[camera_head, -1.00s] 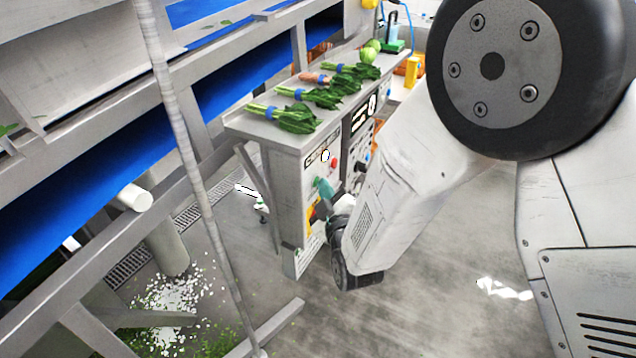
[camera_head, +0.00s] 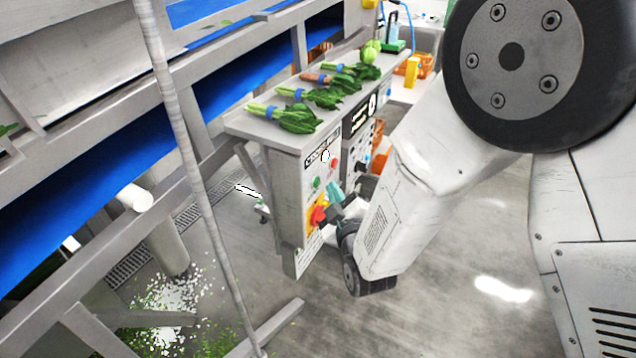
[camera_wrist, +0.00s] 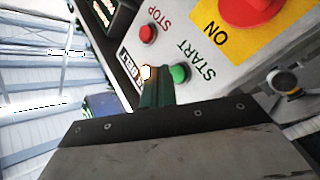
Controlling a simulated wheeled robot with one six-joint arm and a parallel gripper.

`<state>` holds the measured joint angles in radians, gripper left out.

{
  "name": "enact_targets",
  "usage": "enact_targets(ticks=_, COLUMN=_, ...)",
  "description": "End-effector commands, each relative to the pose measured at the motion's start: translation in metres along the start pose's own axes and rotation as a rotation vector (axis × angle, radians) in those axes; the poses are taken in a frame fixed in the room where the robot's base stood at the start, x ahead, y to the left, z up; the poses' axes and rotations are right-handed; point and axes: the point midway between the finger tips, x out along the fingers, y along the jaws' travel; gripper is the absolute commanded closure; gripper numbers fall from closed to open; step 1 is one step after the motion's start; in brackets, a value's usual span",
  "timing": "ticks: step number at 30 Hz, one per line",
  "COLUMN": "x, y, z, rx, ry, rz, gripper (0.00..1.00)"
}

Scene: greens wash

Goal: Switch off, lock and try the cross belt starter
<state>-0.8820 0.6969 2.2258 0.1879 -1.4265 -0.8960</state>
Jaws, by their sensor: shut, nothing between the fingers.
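The starter panel (camera_head: 309,205) is the pale front of a metal cabinet. It carries a white lamp (camera_head: 325,155), a red STOP button (camera_head: 335,163), a green START button (camera_head: 316,183) and a red rotary switch on a yellow plate (camera_head: 317,214). In the wrist view the red switch handle (camera_wrist: 247,10) is cut off at the top edge, beside the word ON. The START button (camera_wrist: 180,73) is just right of my fingertips, and the STOP button (camera_wrist: 147,34) is above them. My gripper (camera_head: 334,194) is shut and empty in front of the panel, with teal fingers. No padlock is identifiable.
Bunches of greens (camera_head: 297,119) lie on the cabinet's top (camera_head: 262,126). A second control panel (camera_head: 357,150) adjoins on the right. A blue belt (camera_head: 90,185) on a grey frame fills the left. A round metal part (camera_wrist: 290,82) sits right of START. The floor at lower right is open.

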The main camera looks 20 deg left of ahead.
Motion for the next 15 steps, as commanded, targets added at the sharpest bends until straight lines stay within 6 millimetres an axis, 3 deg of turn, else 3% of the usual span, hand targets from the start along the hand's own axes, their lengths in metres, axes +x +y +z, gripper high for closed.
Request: enact_targets(ticks=15, x=-0.03, y=0.022, z=0.022, rx=0.001, ry=0.0, rz=0.0, gripper=1.0)
